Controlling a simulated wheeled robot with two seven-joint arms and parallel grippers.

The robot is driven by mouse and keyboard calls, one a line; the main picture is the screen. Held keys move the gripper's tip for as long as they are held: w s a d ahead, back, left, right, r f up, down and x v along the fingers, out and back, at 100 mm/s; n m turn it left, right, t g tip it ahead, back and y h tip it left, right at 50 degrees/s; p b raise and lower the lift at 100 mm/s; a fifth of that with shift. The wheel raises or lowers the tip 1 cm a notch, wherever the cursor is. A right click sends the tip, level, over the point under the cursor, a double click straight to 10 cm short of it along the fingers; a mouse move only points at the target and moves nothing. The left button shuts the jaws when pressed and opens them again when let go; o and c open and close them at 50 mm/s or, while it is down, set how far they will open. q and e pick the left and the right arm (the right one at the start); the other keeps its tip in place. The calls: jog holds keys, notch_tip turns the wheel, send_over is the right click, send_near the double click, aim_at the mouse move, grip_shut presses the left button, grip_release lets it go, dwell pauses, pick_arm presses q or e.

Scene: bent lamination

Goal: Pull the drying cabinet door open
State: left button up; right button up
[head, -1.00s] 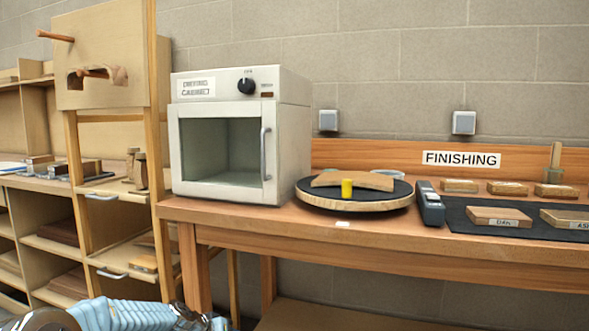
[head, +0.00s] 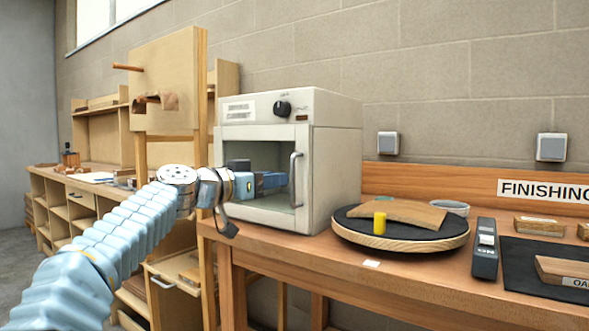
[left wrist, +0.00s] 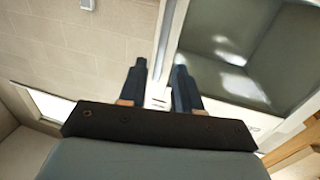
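The drying cabinet (head: 335,150) is a white box with a dark knob on top of its front. Its glass-fronted door (head: 230,205) looks shut, with a vertical grey handle (head: 295,180) on the right side. My left gripper (head: 276,181) is in front of the door, its fingertips close to the handle. In the left wrist view the gripper (left wrist: 160,75) is open, with one dark finger either side of the pale handle bar (left wrist: 164,45). I cannot tell whether either finger touches it. My right gripper is in neither view.
The cabinet stands on a wooden bench (head: 420,262). To its right are a round turntable (head: 400,238) with a bent wood piece and yellow cylinder, and a dark handheld device (head: 485,250). A wooden frame with a board (head: 165,80) stands at the left.

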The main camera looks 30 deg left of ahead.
aim_at(291, 177)
pick_arm(q)
jog(key=p+x, duration=0.2)
jog(key=x, duration=0.4)
jog(key=shift+r, duration=0.1)
jog(key=shift+w+p, duration=0.25)
jog(key=shift+p, duration=0.05)
grip_shut()
